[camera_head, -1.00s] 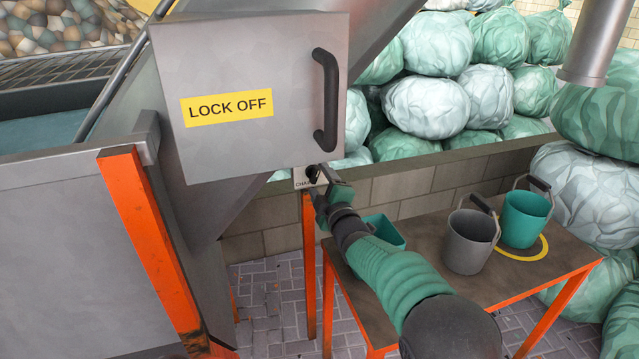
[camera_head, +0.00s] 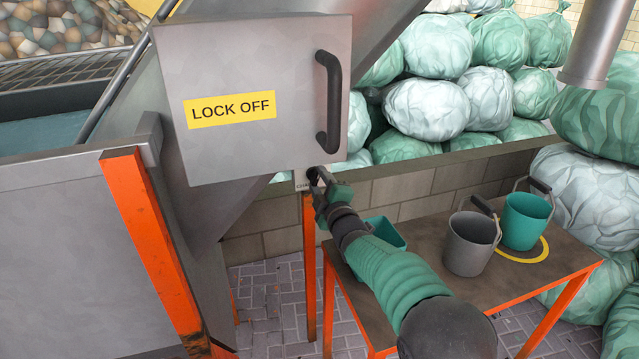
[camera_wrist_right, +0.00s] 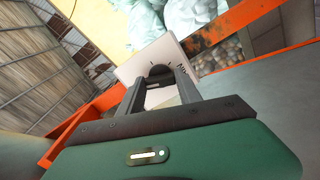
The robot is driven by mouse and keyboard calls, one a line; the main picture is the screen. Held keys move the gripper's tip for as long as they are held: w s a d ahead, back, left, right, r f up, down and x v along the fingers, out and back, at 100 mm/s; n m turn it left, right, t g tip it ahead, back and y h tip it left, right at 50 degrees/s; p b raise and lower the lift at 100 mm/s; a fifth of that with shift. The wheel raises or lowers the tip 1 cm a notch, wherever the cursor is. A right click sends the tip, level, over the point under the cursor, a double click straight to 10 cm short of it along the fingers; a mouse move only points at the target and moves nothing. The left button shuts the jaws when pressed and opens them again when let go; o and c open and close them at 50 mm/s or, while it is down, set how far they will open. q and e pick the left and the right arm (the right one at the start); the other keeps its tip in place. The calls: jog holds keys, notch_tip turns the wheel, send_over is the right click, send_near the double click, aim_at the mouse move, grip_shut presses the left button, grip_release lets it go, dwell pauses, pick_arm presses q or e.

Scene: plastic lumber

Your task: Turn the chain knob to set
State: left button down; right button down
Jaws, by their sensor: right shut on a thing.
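The chain knob (camera_head: 313,175) is a small dark knob on a pale label plate (camera_head: 300,180), just under the grey "LOCK OFF" box. My right gripper (camera_head: 319,184) is at the knob, and its fingers hide most of it. In the right wrist view, the two dark fingers of my right gripper (camera_wrist_right: 162,84) are closed around the dark knob (camera_wrist_right: 160,71), in front of the white plate (camera_wrist_right: 143,62). The lettering on the plate is too small and tilted to read, so the knob's setting cannot be told. My left gripper is not in view.
The grey box (camera_head: 250,60) with a black handle (camera_head: 329,100) hangs just above my right gripper. An orange post (camera_head: 310,270) stands below it. A table (camera_head: 420,265) at right bears a grey bucket (camera_head: 470,245), a teal bucket (camera_head: 524,218) and a teal tray (camera_head: 385,232).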

jog(key=shift+a, duration=0.2)
jog(key=m, duration=0.3)
jog(key=shift+m, duration=0.4)
jog(key=m, duration=0.3)
jog(key=shift+m+p, duration=0.3)
jog(key=shift+p, duration=0.1)
jog(key=m, duration=0.4)
jog(key=shift+m, duration=1)
jog(key=shift+r, duration=0.15)
jog(key=c, duration=0.8)
grip_release()
